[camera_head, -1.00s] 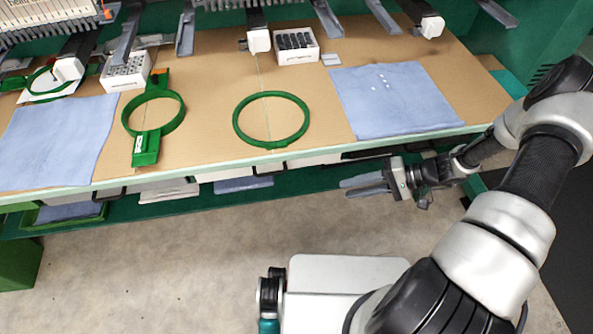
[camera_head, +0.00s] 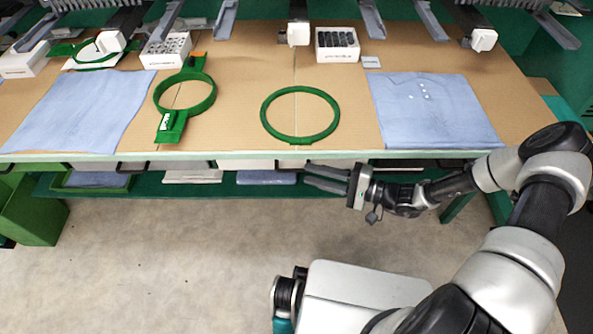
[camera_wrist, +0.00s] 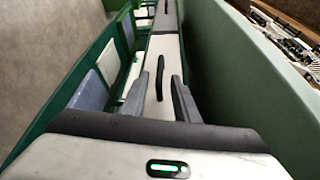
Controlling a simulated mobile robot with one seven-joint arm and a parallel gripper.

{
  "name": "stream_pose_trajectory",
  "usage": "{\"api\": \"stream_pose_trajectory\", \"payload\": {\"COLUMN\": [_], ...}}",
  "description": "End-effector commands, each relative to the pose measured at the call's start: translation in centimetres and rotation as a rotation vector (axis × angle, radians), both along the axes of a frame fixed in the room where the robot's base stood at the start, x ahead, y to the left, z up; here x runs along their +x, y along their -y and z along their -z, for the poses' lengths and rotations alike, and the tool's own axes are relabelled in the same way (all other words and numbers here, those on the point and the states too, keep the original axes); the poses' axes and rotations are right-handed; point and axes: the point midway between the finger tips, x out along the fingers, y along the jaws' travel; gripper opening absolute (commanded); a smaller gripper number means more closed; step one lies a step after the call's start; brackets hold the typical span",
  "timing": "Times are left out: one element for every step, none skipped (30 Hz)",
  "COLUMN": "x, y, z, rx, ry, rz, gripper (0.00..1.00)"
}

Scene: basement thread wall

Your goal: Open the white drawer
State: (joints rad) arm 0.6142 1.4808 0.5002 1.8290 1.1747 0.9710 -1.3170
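White drawer fronts run under the table edge. One white drawer (camera_head: 245,164) shows left of my gripper in the head view. In the wrist view a white drawer front (camera_wrist: 170,55) with a dark bar handle (camera_wrist: 160,78) lies ahead. My gripper (camera_head: 308,173) is just below the table's front edge, its fingers pointing left. The fingers are apart and empty. In the wrist view the handle appears between the fingers of my gripper (camera_wrist: 159,84), with no clear contact. My gripper partly hides the drawer fronts behind it.
The table (camera_head: 230,125) above holds green hoops (camera_head: 300,115), blue cloths (camera_head: 432,110) and white boxes (camera_head: 338,44). A green lower shelf (camera_head: 140,187) with folded cloths runs below the drawers. The floor (camera_head: 160,250) in front is clear.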

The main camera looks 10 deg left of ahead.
Motion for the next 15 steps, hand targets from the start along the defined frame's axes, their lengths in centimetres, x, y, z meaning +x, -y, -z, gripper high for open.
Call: {"api": "stream_pose_trajectory", "payload": {"x": [0.1, 0.2, 0.3, 0.4, 0.4, 0.5, 0.6, 0.6, 0.7, 0.8, 0.8, 0.8, 0.8, 0.8, 0.9], "y": [-1.1, -1.7, -2.4, -2.9, -3.4, -3.9, -4.3, -4.6, -5.0, -5.2, -5.4, -5.6, -5.7, -5.8, -5.8], "z": [0.2, 0.3, 0.3, 0.4, 0.4, 0.4, 0.5, 0.5, 0.5, 0.5, 0.5, 0.5, 0.5, 0.5, 0.5], "rx": [0.001, 0.001, 0.0, 0.0, 0.001, 0.0, 0.0, 0.0, 0.0, 0.0, 0.0, -0.001, -0.001, -0.001, -0.001], "ry": [0.0, 0.001, 0.001, 0.001, 0.0, 0.0, 0.0, 0.001, 0.001, 0.001, 0.001, 0.001, 0.001, 0.001, 0.001], "rz": [-0.003, -0.003, -0.003, -0.003, -0.003, -0.002, -0.002, -0.002, -0.001, 0.0, 0.0, 0.0, 0.0, 0.0, 0.0], "gripper": [0.28, 0.28, 0.28, 0.28, 0.28, 0.28, 0.28, 0.28, 0.28, 0.28, 0.28, 0.28, 0.28, 0.28, 0.28]}}
